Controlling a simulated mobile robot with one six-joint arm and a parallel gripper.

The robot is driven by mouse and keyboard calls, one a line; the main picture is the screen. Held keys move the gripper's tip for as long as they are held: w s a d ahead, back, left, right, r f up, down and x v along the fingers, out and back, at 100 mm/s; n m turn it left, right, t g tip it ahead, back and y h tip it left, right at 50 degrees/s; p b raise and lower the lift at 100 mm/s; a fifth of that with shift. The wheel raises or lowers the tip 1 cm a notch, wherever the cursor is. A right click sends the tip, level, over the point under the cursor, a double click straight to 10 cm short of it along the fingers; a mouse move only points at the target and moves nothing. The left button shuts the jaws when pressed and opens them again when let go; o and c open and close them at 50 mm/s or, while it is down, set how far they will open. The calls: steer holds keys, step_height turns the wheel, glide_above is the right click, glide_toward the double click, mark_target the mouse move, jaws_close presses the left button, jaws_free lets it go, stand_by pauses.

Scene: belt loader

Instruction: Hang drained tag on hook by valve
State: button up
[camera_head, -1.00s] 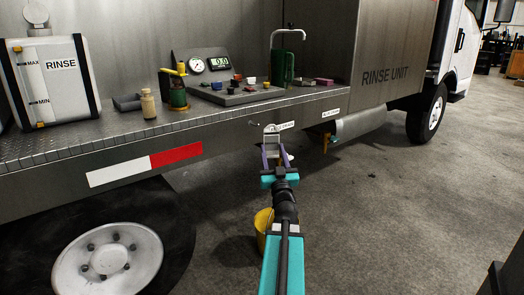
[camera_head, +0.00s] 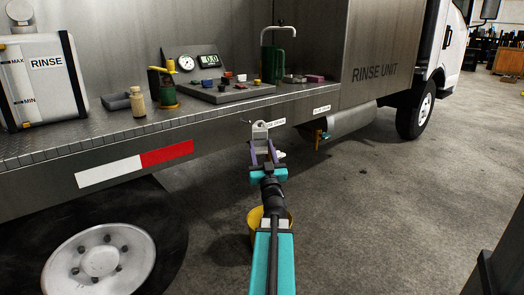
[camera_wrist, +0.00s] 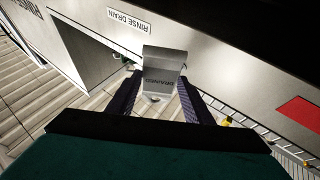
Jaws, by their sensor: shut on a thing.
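My gripper (camera_head: 264,155) is shut on the grey drained tag (camera_head: 260,133) and holds it upright in front of the truck bed's side edge. In the wrist view the tag (camera_wrist: 163,68) stands between the purple fingers, with its lettering upside down. A small thin hook (camera_head: 246,121) sticks out of the bed's side, just left of the tag's top. The tag looks apart from it; the depth gap is hard to tell. The rinse drain label (camera_head: 276,123) is right of the tag, and it also shows in the wrist view (camera_wrist: 128,20). A small white part (camera_head: 281,154), perhaps the valve, shows right of the fingers.
A yellow bucket (camera_head: 256,222) stands on the floor below my arm. The bed (camera_head: 190,118) carries a rinse tank (camera_head: 42,80), a bottle (camera_head: 138,103), a gauge panel (camera_head: 190,61) and small items on a tray. A wheel (camera_head: 98,262) is at lower left.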

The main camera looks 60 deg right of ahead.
steer(key=w+d+f+b, duration=0.1)
steer(key=w+b, duration=0.3)
steer(key=w, duration=0.4)
steer(key=shift+d+f+b, duration=0.15)
steer(key=shift+d+b, duration=0.25)
steer(key=shift+d, duration=0.45)
stand_by(0.7)
steer(key=shift+w, duration=0.2)
stand_by(0.4)
steer(key=o, duration=1.1)
steer(key=shift+w+a, duration=0.1)
steer(key=shift+a, duration=0.1)
